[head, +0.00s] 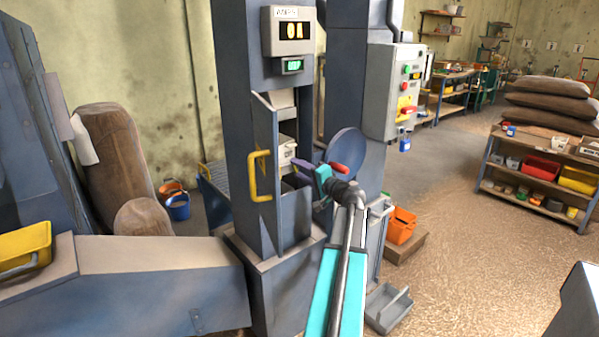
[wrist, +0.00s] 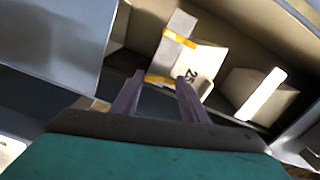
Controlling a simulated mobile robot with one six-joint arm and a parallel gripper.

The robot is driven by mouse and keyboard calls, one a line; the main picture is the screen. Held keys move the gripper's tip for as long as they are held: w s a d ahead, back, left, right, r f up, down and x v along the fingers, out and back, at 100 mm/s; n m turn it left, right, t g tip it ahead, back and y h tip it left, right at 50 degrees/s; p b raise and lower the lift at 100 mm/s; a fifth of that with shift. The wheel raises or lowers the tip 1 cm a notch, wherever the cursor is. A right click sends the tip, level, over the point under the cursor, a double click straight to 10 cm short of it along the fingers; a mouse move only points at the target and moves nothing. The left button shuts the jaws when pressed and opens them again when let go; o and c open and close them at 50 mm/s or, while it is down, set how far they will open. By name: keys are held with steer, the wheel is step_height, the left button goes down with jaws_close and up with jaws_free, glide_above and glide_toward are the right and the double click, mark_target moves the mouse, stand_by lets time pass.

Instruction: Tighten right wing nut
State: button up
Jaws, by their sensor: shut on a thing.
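My gripper (head: 310,166) reaches from the right into the open front of the grey elevator column (head: 233,130). In the wrist view my gripper (wrist: 160,80) has its two purple-grey fingers a little apart, in front of a pale bucket (wrist: 202,62) marked "25" with yellow strips. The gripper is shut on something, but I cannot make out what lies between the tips. A pale bucket (head: 287,150) also shows inside the opening in the head view. I cannot pick out the right wing nut in either view.
A door with a yellow handle (head: 259,175) stands open left of the opening. A round grey cover (head: 346,147) is at its right. A control box (head: 404,92) hangs on the right.

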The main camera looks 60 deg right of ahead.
steer(key=shift+w+m+p, duration=0.1)
steer(key=shift+m+p, duration=0.2)
steer(key=shift+m, duration=1.3)
steer(key=o, duration=1.1)
steer(key=shift+c, duration=0.2)
steer(key=b+v, duration=0.1)
steer(key=v, duration=1.3)
steer(key=shift+w, duration=0.1)
